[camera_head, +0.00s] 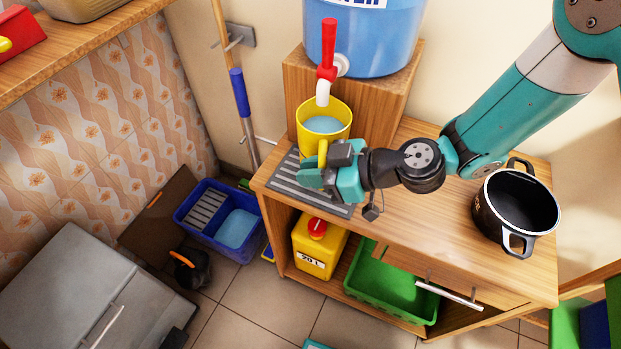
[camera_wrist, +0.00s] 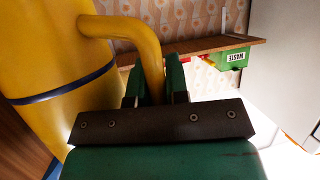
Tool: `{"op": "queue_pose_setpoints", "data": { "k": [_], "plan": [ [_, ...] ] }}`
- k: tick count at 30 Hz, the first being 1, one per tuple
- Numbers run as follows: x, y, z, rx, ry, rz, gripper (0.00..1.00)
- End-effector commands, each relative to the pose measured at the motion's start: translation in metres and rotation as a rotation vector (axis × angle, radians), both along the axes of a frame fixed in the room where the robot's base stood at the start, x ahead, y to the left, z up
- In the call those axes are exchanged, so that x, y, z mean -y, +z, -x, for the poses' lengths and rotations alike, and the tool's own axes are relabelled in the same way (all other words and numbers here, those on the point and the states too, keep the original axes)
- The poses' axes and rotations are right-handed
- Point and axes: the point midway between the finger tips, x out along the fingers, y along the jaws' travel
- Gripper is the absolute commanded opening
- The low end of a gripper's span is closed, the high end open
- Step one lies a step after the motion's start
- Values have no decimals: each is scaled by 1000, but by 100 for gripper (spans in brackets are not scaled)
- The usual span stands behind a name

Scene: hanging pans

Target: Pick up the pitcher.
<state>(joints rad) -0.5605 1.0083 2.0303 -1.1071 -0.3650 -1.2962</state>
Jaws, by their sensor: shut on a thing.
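The yellow pitcher (camera_head: 311,133) stands upright below the red and white tap (camera_head: 326,70) of the blue water tank, at the grey drip grate. Pale blue water shows inside it. My gripper (camera_head: 322,172) is at the pitcher's near side, shut on its handle. In the wrist view the pitcher's yellow body with a dark blue band (camera_wrist: 60,70) fills the left side. Its curved handle (camera_wrist: 140,40) runs down between the green fingers of my gripper (camera_wrist: 153,85). The pitcher's base is partly hidden by my gripper in the head view.
The blue tank (camera_head: 375,35) stands on a wooden box behind the pitcher. A black pot (camera_head: 488,215) is on the wooden counter (camera_head: 420,215) to the right. A yellow jerrycan (camera_head: 318,250) and a green bin (camera_head: 375,280) are on the shelf below. A blue bucket (camera_head: 205,220) stands on the floor at left.

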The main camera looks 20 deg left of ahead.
Motion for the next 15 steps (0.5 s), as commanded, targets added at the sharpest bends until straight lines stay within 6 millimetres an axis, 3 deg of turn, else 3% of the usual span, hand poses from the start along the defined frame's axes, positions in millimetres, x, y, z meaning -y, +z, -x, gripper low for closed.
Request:
{"op": "queue_pose_setpoints", "data": {
  "k": [15],
  "plan": [
    [110,-4,-15,-3,-11,2,0]
  ]
}}
